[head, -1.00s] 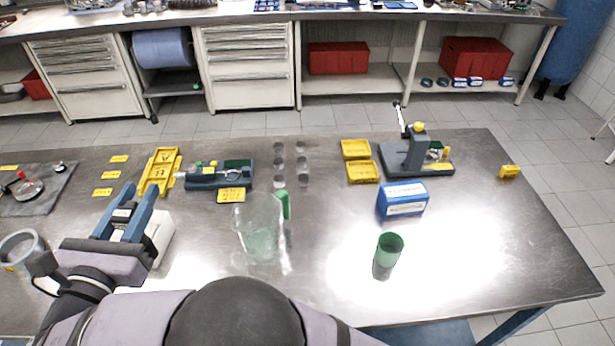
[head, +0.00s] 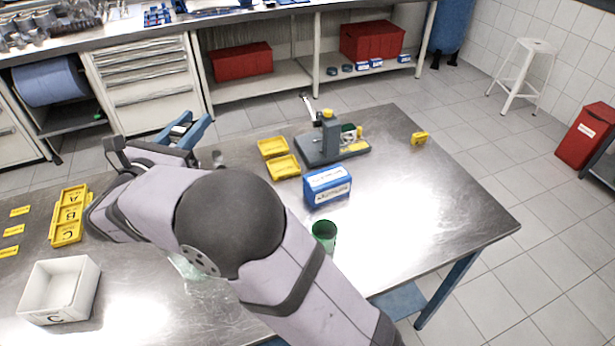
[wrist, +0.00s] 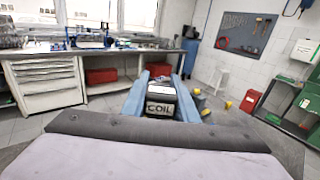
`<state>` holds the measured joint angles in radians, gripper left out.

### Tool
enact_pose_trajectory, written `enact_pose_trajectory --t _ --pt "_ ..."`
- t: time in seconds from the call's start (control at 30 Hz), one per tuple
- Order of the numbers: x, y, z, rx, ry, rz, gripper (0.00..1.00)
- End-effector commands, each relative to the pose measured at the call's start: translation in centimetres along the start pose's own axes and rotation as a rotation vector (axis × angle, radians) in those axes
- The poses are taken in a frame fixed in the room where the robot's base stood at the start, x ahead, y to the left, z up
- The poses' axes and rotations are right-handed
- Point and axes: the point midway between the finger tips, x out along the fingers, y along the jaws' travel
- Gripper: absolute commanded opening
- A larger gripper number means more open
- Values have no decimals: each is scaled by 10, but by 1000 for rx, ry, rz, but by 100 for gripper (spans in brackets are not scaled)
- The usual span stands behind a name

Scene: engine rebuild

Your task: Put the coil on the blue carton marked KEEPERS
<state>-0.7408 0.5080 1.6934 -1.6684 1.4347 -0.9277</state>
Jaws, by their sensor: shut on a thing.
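My gripper (head: 190,130) has its blue fingers raised above the table's far edge, left of the yellow trays, with my arm reaching across the front. In the wrist view it is shut on the coil (wrist: 160,103), a dark block with a pale COIL label, held between the fingers (wrist: 161,80).
A grey fixture (head: 332,143) stands behind the carton and a green cup (head: 324,234) in front. Two yellow trays (head: 278,157) lie to its left. A white bin marked C (head: 62,290) and a yellow A-B-C holder (head: 69,216) are at the left.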

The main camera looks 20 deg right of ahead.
Motion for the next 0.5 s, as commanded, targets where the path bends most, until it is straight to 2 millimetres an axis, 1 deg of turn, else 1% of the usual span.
enact_pose_trajectory --t 0.03,0.1,0.17,0.2,0.27,0.3,0.37,0.4,0.5 --pt "24 -16 0 1 -1 -46 1" --pt "51 -37 0 1 -1 -97 1" --pt "74 -56 0 1 -2 -141 1" --pt "88 -69 1 1 -3 -170 1" --pt "108 -91 1 0 -3 -215 1" --pt "122 -105 1 0 -3 -243 1" --pt "140 -128 1 0 -3 -287 1" --pt "152 -144 2 0 -4 -316 1" --pt "177 -182 2 -1 -4 -383 1"
